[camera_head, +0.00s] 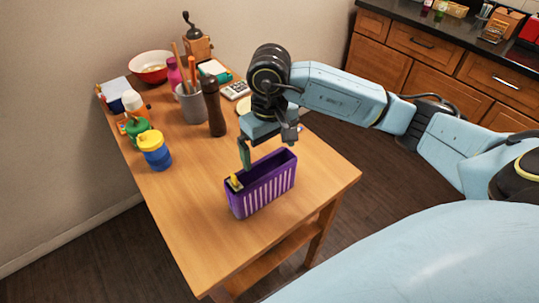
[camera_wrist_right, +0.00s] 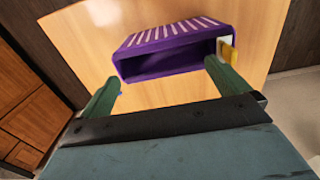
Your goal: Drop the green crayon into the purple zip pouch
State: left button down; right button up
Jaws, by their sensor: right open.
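The purple pouch (camera_head: 262,188) looks like a stiff, slotted box with an open top and stands near the front of the wooden table. In the right wrist view the pouch (camera_wrist_right: 165,62) shows its opening between my fingers, and the part of its inside that shows looks empty. A yellow and white piece (camera_wrist_right: 227,48) sits at one end of its rim. My right gripper (camera_head: 268,152) is open just above the pouch, with nothing seen between its fingers (camera_wrist_right: 162,74). I cannot make out a green crayon in either view. My left gripper is not in view.
Behind the pouch on the table (camera_head: 190,215) are a brown grinder (camera_head: 213,108), a grey cup (camera_head: 191,104) with utensils, a blue jar with a yellow lid (camera_head: 155,152) and a red bowl (camera_head: 150,66). The table's front left is clear.

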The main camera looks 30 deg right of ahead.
notch_tip(320, 180, up, 10)
jog(key=shift+r, duration=0.15)
jog(key=shift+s, duration=0.1)
dwell(0.5)
